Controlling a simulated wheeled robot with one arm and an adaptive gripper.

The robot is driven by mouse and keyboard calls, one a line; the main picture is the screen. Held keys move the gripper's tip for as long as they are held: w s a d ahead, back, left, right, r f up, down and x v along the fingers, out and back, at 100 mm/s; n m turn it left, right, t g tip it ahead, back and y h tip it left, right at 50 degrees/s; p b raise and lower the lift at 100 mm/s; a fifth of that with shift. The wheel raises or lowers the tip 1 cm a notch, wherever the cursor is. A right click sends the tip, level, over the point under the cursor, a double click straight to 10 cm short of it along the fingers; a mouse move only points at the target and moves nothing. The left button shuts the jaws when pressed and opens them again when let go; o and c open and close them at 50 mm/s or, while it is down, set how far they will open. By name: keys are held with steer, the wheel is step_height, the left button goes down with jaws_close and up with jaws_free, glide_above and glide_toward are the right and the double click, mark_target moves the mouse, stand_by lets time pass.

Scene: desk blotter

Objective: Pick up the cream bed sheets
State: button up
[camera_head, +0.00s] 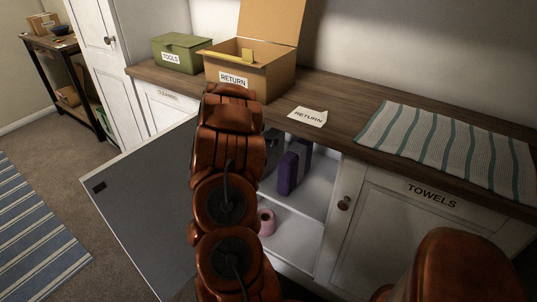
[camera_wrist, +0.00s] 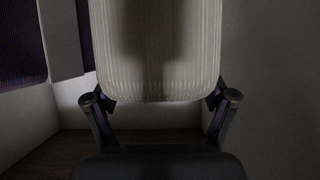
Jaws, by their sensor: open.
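The cream bed sheets (camera_wrist: 158,45) show in the wrist view as a pale, finely ribbed, rounded-edged bundle filling the upper middle. My gripper (camera_wrist: 160,99) is open, with one finger at each side of the bundle's near end. I cannot tell whether the fingers touch it. A dark shadow falls across the bundle's middle. In the head view my arm reaches down in front of the open cabinet and hides my gripper and the cream sheets.
A purple item (camera_head: 292,168) stands on the cabinet shelf; a pink roll (camera_head: 266,221) sits lower. The open grey door (camera_head: 140,215) is left of my arm. On the counter are a cardboard box (camera_head: 270,80), green tools box (camera_head: 180,53) and striped towel (camera_head: 450,145).

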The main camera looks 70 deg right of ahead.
steer(key=shift+d, duration=0.25)
steer(key=shift+s, duration=0.1)
jaws_close()
stand_by(0.5)
